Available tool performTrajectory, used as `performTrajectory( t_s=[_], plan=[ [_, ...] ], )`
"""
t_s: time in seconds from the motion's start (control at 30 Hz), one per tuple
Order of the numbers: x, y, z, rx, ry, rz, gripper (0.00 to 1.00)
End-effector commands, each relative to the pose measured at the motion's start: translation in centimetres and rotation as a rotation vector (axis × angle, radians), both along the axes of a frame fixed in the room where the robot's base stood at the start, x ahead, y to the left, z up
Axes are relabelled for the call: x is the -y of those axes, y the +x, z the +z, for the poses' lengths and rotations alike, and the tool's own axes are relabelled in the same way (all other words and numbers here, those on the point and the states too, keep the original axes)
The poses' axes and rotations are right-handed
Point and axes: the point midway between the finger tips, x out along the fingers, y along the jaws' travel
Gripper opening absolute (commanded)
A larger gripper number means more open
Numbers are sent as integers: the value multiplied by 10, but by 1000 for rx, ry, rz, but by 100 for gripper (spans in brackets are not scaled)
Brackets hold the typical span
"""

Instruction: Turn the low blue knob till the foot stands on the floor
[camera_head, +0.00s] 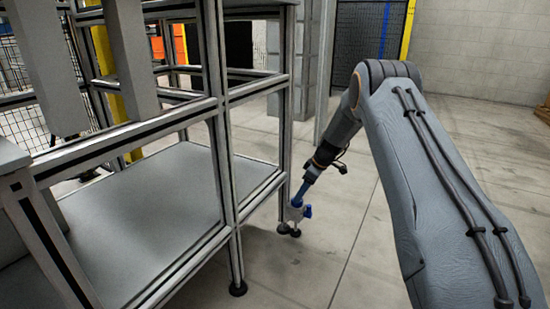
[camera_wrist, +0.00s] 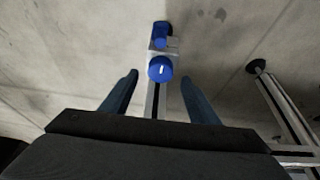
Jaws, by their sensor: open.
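Two blue knobs sit on a small bracket by the rack's corner post. In the wrist view, one round knob with a white mark (camera_wrist: 160,69) lies between and just beyond my fingertips. The other blue knob (camera_wrist: 161,33) is farther up the picture; it appears to be the one sticking out sideways in the head view (camera_head: 307,211). I cannot tell for certain which is the low one. My gripper (camera_wrist: 160,80) is open, its fingers either side of the marked knob, with no clear contact. A dark foot (camera_head: 295,232) shows beneath the bracket; its floor contact is unclear.
The metal rack (camera_head: 222,150) with its grey lower shelf (camera_head: 160,215) stands to the left. Another rack foot (camera_head: 238,288) is nearer me, also in the wrist view (camera_wrist: 256,66). The concrete floor on the right is clear.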

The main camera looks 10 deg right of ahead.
Motion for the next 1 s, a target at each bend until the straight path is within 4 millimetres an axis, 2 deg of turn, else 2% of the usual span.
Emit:
performTrajectory(
  t_s=[0.03,0.23,0.3,1.0],
  plan=[
    [3,-3,12,0,0,-1,55],
    [14,-10,45,2,0,-2,55],
    [3,-15,53,-9,0,-6,55],
    [-63,-76,141,-95,-10,-75,55]
  ],
)
